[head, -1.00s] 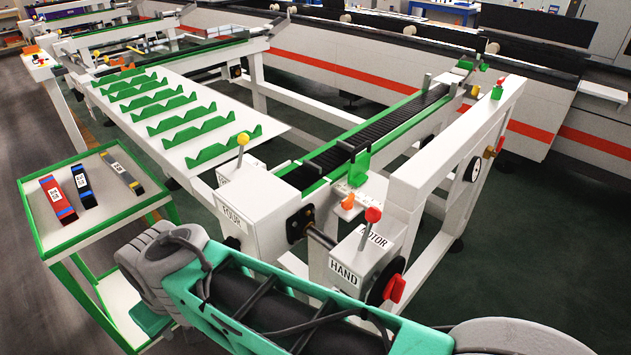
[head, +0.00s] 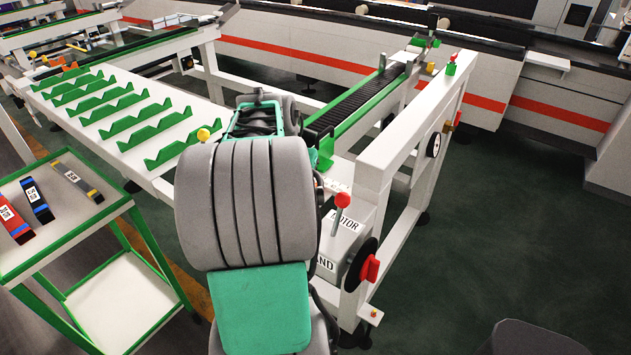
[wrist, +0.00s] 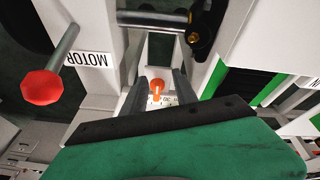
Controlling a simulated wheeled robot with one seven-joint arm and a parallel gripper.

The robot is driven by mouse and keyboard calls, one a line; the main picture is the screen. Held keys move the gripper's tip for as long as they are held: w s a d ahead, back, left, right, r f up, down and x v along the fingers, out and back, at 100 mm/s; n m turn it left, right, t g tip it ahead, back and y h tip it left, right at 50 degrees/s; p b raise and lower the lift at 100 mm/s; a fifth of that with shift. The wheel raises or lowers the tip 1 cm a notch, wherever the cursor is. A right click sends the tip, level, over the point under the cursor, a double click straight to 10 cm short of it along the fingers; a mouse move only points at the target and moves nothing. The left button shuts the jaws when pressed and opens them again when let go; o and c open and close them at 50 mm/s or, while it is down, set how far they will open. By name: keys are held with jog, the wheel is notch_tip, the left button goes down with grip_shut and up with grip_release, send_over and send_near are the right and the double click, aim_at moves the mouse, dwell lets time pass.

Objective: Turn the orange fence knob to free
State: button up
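The orange fence knob (wrist: 157,89) shows in the wrist view, on a pale plate with small dark markings. My gripper (wrist: 160,86) is open. Its two dark fingers stand apart, one on each side of the knob in the picture, with gaps between. I cannot tell whether the fingertips are level with the knob or still above it. In the head view my arm hides the knob and the gripper. The green fence piece (head: 326,150) shows just right of my arm.
A red-ball lever (head: 342,200) stands on the MOTOR/HAND box; it also shows in the wrist view (wrist: 42,87). A red handle (head: 371,268) sits on a black wheel. A yellow-ball lever (head: 203,134) is beside my arm. The white frame beam (head: 415,130) rises at right.

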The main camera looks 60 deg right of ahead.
aim_at(316, 184)
jog(key=d+r+m+h, duration=0.1)
jog(key=d+r+m, duration=0.1)
jog(key=d+r, duration=0.15)
jog(key=shift+m, duration=0.8)
jog(key=x, duration=0.4)
jog(key=p+x, duration=0.1)
jog(key=x, duration=0.2)
jog(key=shift+s+a, duration=0.1)
jog(key=shift+s, duration=0.3)
grip_shut()
